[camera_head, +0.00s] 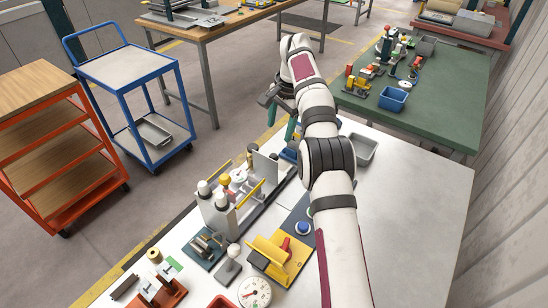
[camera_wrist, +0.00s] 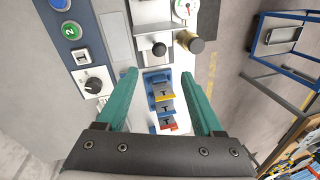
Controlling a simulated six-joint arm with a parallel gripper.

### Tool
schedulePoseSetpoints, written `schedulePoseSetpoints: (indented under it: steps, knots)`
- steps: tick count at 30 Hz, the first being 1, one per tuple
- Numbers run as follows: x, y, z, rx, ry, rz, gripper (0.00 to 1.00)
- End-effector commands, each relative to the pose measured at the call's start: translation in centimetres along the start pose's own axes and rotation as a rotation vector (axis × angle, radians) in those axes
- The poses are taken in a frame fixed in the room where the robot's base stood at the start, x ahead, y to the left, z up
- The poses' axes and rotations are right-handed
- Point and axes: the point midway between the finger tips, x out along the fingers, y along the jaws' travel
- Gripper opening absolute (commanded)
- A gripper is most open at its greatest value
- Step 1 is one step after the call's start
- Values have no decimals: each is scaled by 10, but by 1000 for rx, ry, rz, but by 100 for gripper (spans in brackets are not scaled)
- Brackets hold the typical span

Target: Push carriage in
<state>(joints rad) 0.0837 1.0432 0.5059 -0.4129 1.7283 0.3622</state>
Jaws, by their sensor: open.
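My gripper (camera_wrist: 158,75) is open in the wrist view, its two green fingers apart with nothing between the tips. Beyond them is a blue rack (camera_wrist: 158,88) with yellow, blue and red labelled pieces. In the head view my gripper is partly hidden behind my arm, with green fingers pointing down past the far end of the bench machine. That machine (camera_head: 222,212) is grey, with yellow bars, white-capped cylinders and an upright plate (camera_head: 264,168) on a dark rail. I cannot tell for certain which part is the carriage.
A yellow fixture (camera_head: 270,256) and a gauge (camera_head: 254,292) stand nearer on the bench. The white bench top (camera_head: 420,200) is clear at right.

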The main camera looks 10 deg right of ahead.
Motion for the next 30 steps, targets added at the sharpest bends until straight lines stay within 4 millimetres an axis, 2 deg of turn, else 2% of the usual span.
schedulePoseSetpoints:
  steps: [6, 12, 18, 26, 27, 30]
  knots:
    - [66, 2, 1, 0, -6, 4, 68]
    - [115, 2, 1, 1, -6, 3, 68]
    - [137, 2, 1, 0, -6, 1, 68]
    - [139, 2, 1, 0, -5, 0, 68]
    - [139, 2, 1, 0, -5, 0, 67]
    - [139, 2, 1, 0, -5, 0, 49]
